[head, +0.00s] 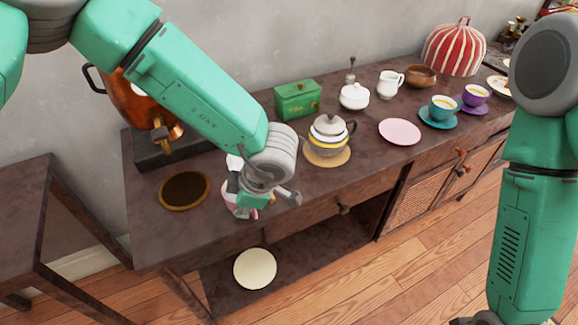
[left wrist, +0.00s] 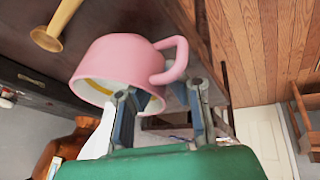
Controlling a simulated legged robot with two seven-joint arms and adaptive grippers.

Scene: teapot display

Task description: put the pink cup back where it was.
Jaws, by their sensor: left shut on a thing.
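My left gripper (head: 246,200) is shut on the pink cup (head: 229,203), near the front edge of the dark sideboard. The arm hides most of the cup in the head view. In the left wrist view the pink cup (left wrist: 115,62) shows its rim, a yellow band inside and its handle beside the fingers (left wrist: 160,105). Whether it touches the sideboard top is unclear. An empty pink saucer (head: 400,131) lies farther right on the sideboard. My right arm is at the right; only dark parts, perhaps of its gripper, show at the bottom edge.
A teapot (head: 328,136) on a round mat stands between cup and pink saucer. A teal cup (head: 443,107) and a purple cup (head: 476,95) stand on saucers to the right. A green box (head: 297,99), sugar bowl (head: 354,96) and white jug (head: 389,84) stand behind. A round brown mat (head: 185,191) lies left.

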